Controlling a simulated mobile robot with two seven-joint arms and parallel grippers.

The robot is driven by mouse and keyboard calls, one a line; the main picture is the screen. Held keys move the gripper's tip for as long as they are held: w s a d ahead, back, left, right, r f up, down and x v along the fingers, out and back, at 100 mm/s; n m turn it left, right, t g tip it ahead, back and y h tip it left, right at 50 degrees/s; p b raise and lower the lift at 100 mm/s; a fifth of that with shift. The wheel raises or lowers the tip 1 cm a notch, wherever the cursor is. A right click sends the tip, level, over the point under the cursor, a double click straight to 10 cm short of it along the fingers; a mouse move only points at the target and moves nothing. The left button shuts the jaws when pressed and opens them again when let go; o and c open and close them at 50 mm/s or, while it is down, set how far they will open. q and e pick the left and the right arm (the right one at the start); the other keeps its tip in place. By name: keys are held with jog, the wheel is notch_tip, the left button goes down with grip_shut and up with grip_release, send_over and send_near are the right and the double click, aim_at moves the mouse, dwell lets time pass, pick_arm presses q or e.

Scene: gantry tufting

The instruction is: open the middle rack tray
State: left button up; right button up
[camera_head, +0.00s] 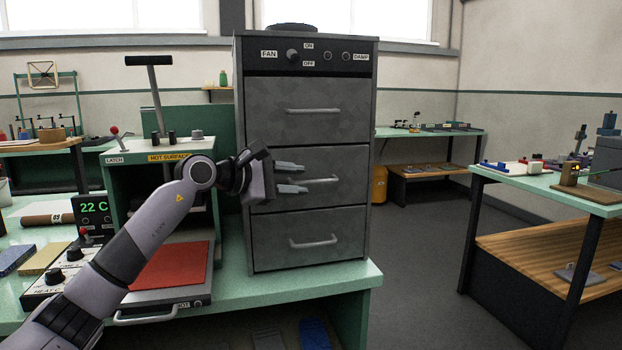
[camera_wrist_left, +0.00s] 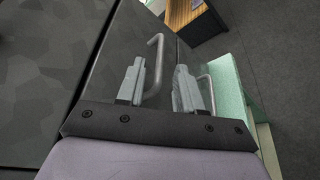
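The grey rack cabinet (camera_head: 308,95) has three stacked trays, all flush with its front. The middle tray (camera_head: 345,160) has a horizontal bar handle (camera_head: 322,181). My left gripper (camera_head: 291,178) is in front of the middle tray, at the left end of that handle, with its two grey fingers apart and empty. In the left wrist view the gripper (camera_wrist_left: 159,85) shows a bar handle (camera_wrist_left: 157,68) in the gap between the fingers, nearer the left one. I cannot tell whether they touch it. My right gripper is not in view.
The cabinet stands on a green bench (camera_head: 340,277). The top tray handle (camera_head: 313,111) and bottom tray handle (camera_head: 313,242) are close above and below. A press with a red plate (camera_head: 172,266) is left, under my arm. Open floor (camera_head: 415,260) lies right.

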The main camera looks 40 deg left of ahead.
aim_at(311, 181)
pick_arm(q)
jog(key=shift+p+x, duration=0.35)
jog(key=shift+x, duration=1.7)
jog(key=shift+f, duration=0.1)
grip_shut()
